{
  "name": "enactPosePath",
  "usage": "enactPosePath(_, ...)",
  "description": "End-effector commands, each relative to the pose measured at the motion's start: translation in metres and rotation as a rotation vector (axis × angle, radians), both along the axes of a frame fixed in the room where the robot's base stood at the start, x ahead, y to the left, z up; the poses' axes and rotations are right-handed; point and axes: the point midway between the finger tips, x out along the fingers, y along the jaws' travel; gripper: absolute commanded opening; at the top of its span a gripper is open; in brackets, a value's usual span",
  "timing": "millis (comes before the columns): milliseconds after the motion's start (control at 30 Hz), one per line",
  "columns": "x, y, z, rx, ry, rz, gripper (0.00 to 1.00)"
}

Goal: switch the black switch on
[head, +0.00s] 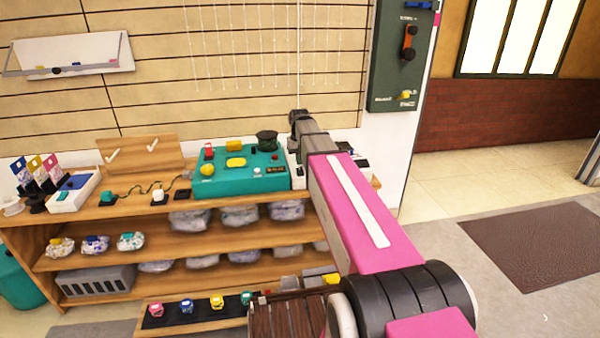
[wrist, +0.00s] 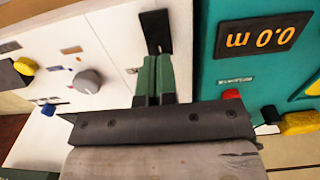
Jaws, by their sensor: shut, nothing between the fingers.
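A black piece (wrist: 156,31), which looks like the black switch, stands on a white panel (wrist: 110,38) in the wrist view. My gripper (wrist: 157,62) has its two green fingers closed together with nothing between them. The fingertips lie right at the near end of the black piece in the picture; I cannot tell whether they touch it. In the head view the white panel (head: 297,172) shows only as a strip beside the teal box; my arm hides most of it, the switch and my fingers.
A teal box (head: 238,181) with buttons and a display stands close beside the white panel; a red button (wrist: 231,95) is near my fingers. A grey knob (wrist: 88,81) and a yellow knob (wrist: 24,66) are on the panel's other side. Wooden shelves (head: 110,212) stand below.

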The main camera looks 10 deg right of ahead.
Motion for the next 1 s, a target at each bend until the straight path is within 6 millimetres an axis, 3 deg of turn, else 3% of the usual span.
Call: enactPosePath(1000,0.0001,0.0000,-0.0098,0.000,0.000,0.000,0.00)
